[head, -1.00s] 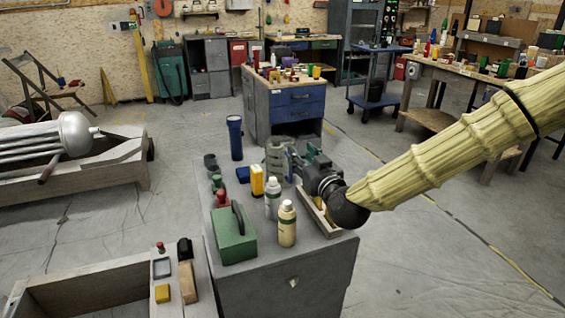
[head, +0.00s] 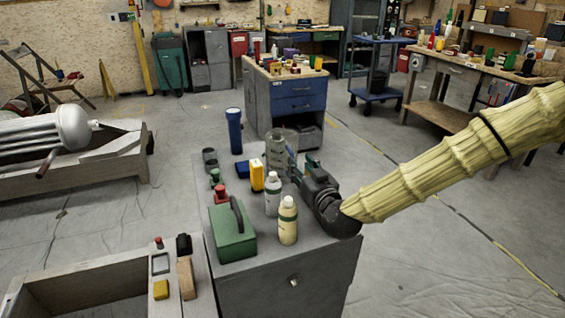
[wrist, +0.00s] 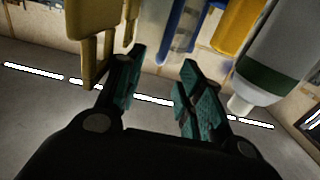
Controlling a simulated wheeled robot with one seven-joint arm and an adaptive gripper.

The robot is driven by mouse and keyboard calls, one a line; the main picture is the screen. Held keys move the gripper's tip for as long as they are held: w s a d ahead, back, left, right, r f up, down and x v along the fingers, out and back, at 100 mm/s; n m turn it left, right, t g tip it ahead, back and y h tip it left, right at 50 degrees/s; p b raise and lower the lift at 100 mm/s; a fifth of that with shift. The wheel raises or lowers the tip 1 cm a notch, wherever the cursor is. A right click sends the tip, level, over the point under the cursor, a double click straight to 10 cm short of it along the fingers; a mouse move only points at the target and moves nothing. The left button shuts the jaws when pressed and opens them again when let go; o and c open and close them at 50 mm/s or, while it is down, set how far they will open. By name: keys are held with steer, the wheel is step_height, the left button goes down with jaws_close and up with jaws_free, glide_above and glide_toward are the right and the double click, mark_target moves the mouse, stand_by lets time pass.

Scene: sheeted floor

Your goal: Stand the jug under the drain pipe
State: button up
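A grey, see-through vessel (head: 279,148), likely the jug, stands at the back of the grey cabinet top (head: 268,258). My gripper (head: 298,163) is low over the cabinet's right side, in front of this vessel and partly covering it. In the wrist view my gripper (wrist: 160,75) has its two fingers apart with nothing between them. A tan piece with a handle-like loop (wrist: 92,32) is beside the left finger; I cannot tell if it is the jug. A silver tank (head: 72,128) at the left has a short brown pipe (head: 46,165) slanting down, possibly the drain pipe.
An open wooden box (head: 95,290) is at front left.

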mark_target(293, 156)
steer(key=shift+x, duration=3.1)
jaws_close()
